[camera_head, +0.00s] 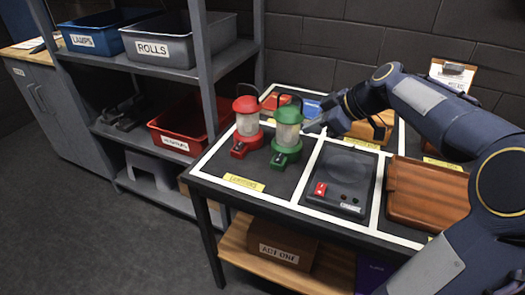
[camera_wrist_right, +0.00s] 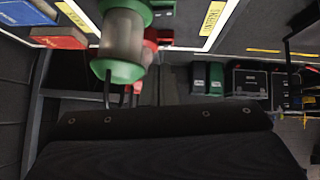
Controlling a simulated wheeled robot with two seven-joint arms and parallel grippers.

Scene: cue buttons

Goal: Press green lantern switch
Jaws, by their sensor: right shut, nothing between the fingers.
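The green lantern (camera_head: 288,126) stands upright on the black table top, with a clear middle and a green cap and base. In the right wrist view the green lantern (camera_wrist_right: 122,38) appears upside down, partly in front of the red one (camera_wrist_right: 154,38). My left gripper is not in view.
A black box with a red button (camera_head: 320,189) lies right of the lanterns. A brown wooden tray (camera_head: 428,190) is farther right. Red and blue items lie behind the lanterns. A grey shelf (camera_head: 203,60) with bins stands left. The table strip before the lanterns is clear.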

